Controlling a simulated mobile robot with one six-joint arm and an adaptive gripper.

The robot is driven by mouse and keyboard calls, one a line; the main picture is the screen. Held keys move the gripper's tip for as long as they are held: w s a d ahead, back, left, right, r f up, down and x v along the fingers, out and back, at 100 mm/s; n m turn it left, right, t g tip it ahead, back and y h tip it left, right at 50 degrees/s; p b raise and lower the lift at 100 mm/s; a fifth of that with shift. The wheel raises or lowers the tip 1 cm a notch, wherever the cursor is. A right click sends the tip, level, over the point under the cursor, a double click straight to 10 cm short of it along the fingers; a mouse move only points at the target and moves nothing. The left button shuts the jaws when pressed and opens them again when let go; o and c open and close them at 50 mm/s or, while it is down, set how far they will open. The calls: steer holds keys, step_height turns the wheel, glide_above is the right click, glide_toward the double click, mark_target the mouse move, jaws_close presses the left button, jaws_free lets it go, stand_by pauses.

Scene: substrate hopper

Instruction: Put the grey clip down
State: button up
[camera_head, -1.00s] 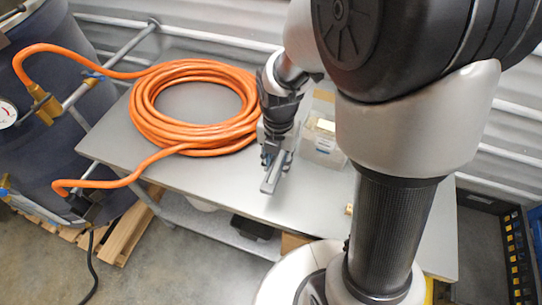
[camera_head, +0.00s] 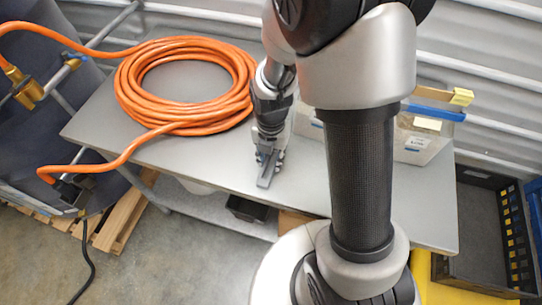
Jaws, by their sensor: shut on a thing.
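My gripper (camera_head: 268,158) is at the front middle of the grey table, to the right of the hose coil, pointing down. It is shut on the grey clip (camera_head: 266,174), a narrow grey piece that sticks out below the fingers toward the table's front edge. The clip is close to the tabletop; I cannot tell whether it touches it. The fingers partly hide the clip's upper end.
A coiled orange hose (camera_head: 128,96) lies on the table (camera_head: 205,160), left of my gripper. A black crate (camera_head: 476,235) is at the right. Bare tabletop surrounds the gripper's left side.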

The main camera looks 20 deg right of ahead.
steer(key=shift+f, duration=0.2)
steer(key=o, duration=1)
step_height(320, 180, up, 12)
steer(key=p, duration=0.4)
steer(key=s+r+m+t, duration=0.2)
steer(key=s+r+m, duration=0.5)
steer(key=m, duration=0.7)
steer(key=s+r+m+t, duration=0.2)
steer(key=s+r+m, duration=0.5)
steer(key=r+m, duration=0.3)
steer(key=shift+s+d+m+t, duration=0.25)
steer(key=shift+m+t, duration=0.05)
steer(key=shift+m, duration=2.1)
